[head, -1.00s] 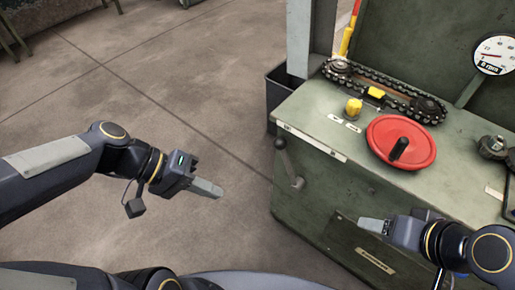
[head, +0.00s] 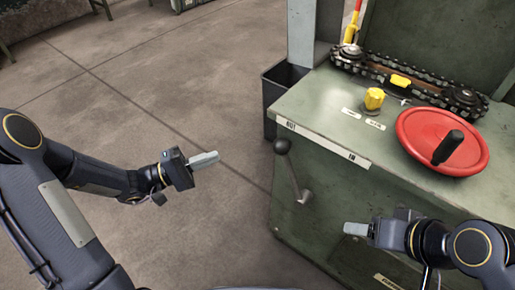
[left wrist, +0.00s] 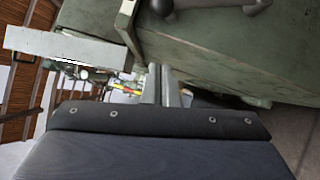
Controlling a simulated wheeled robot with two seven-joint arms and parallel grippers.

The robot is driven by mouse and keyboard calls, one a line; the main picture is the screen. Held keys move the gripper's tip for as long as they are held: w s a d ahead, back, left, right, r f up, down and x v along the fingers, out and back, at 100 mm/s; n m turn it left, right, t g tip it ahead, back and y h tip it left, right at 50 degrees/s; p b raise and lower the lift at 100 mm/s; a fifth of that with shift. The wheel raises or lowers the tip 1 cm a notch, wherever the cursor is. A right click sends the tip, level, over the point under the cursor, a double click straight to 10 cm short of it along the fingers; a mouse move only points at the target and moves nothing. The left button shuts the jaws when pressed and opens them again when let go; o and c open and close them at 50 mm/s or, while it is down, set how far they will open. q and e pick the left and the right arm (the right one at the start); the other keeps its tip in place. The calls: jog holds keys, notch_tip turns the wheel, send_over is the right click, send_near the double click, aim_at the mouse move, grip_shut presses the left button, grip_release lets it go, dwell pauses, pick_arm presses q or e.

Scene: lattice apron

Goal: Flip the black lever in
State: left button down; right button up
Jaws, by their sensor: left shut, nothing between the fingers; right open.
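The black lever (head: 292,172) is on the front face of the green machine, a grey rod with a dark ball knob. It leans up and left from its pivot, its knob under the left end of the label strip, which reads OUT at left and IN at right. My left gripper (head: 206,158) is shut and empty, left of the lever and apart from it. In the left wrist view its fingers (left wrist: 163,84) are together, and a dark rounded part, perhaps the lever, is cut off at the top edge. My right gripper (head: 356,229) is open, right of and below the lever.
The machine top (head: 318,103) carries a red handwheel (head: 420,130) with a black handle, a yellow knob (head: 374,98) and a chain (head: 405,72). A dark bin (head: 283,85) stands beside the machine at its back left. The floor left of the machine is clear.

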pick_arm(q)
jog(key=shift+d, duration=0.1)
jog(key=s+d+b+x, duration=0.1)
jog(key=s+x, duration=0.1)
jog(key=x, duration=1)
jog(key=shift+s+d+r+b, duration=0.25)
jog(key=shift+d+r+b, duration=0.05)
jog(key=shift+r+b, duration=0.1)
pick_arm(e)
jog(key=shift+f, duration=0.9)
